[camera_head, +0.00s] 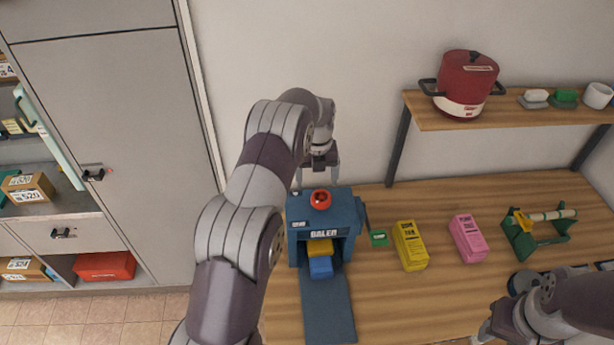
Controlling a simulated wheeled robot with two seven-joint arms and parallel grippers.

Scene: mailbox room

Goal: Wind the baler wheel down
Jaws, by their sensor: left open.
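The baler (299,231) is a blue box with a "BALER" label, standing at the left end of the wooden table. A red-orange wheel (320,199) sits on its top. A yellow block and a blue block (320,267) show at its front opening, above a dark flat strip (328,306). My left gripper (318,183) is open above and behind the wheel, fingers pointing down; I cannot tell whether a finger touches the wheel. My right gripper (487,338) is low at the right, partly cut off by the frame's bottom edge, and its fingers are unclear.
A small green box (378,238), a yellow carton (410,246) and a pink carton (468,238) stand right of the baler. A green stand (537,233) is farther right. A shelf (510,112) with a red pot (466,82) hangs above. Grey cabinets (112,110) stand left.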

